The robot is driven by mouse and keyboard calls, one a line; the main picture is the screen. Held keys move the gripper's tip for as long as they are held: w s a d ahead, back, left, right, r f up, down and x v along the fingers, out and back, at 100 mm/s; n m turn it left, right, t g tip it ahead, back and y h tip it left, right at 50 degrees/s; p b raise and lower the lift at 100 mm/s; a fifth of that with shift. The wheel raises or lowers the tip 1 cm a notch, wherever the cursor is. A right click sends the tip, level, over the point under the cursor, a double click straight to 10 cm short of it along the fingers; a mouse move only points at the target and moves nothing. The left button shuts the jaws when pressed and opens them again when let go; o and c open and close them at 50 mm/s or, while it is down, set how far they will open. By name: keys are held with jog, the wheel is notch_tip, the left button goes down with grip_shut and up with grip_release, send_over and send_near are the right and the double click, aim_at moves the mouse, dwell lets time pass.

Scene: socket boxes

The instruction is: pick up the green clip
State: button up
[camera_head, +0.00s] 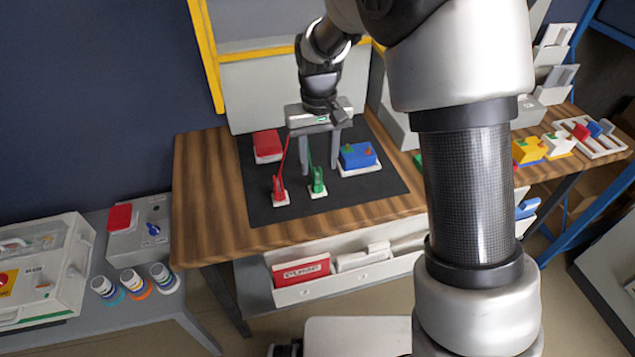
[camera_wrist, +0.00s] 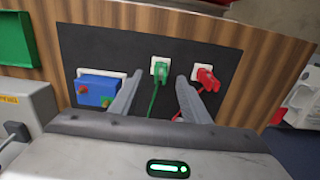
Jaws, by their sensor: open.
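The green clip (camera_head: 318,182) stands upright on a small white base on the black mat, with a green cable rising from it. It also shows in the wrist view (camera_wrist: 161,75), between the lines of my two fingers. My gripper (camera_head: 319,168) points down behind and above the clip, its fingers apart and nothing held between them. In the wrist view my gripper (camera_wrist: 159,75) has one finger on each side of the green clip's cable. I cannot tell the exact height gap to the clip.
A red clip (camera_head: 279,190) with a red cable stands close left of the green one. A blue box (camera_head: 358,155) on a white base is to the right, and a red box (camera_head: 267,146) is at the back left. The mat's front (camera_head: 345,203) is bare.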

aim_at(317, 169)
notch_tip(317, 169, down, 5)
jog(key=shift+w+a+f+b, duration=0.1)
jog(key=shift+w+b, duration=0.05)
jog(key=shift+b, duration=0.25)
grip_shut()
notch_tip(317, 169, up, 10)
jog(key=shift+r+p, duration=0.1)
jog(key=shift+p, duration=0.65)
